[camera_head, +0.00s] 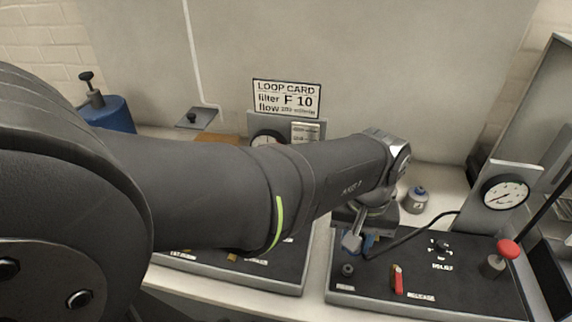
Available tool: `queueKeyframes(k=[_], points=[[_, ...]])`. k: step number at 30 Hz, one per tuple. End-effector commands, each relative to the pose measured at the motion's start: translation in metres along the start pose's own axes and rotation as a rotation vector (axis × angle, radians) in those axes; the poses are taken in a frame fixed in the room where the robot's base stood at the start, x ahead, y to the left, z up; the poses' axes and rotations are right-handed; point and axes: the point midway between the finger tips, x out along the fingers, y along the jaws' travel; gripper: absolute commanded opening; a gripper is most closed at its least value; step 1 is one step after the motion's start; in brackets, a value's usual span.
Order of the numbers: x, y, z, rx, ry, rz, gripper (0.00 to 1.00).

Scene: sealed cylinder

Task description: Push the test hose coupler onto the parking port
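My gripper (356,243) points down over the left part of the right-hand black panel (455,281). A small blue part (369,241) shows right at its fingers and seems to be the hose coupler, mostly hidden. A thin black hose (415,233) runs from there up to the right, towards the gauge stand. A short dark round fitting (347,270) stands on the panel just below and in front of the gripper, with a small white label whose text is too small to read. It may be the parking port. The coupler appears apart from it. Whether the fingers are closed is unclear.
On the right panel are a red lever (397,279), a black knob (440,245) and a red-topped plunger (507,250). A dial gauge (504,192) stands behind. My arm hides much of the left panel (285,270).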

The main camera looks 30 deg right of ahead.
Motion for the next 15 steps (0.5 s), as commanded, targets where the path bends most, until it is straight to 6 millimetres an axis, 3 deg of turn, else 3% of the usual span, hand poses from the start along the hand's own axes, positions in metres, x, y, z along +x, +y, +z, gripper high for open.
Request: queueKeyframes(k=[8, 15], points=[[0.012, 0.0, -0.001, 0.0, -0.001, -0.001, 0.0], [0.035, 0.0, 0.0, 0.0, -0.002, -0.001, 0.0]])
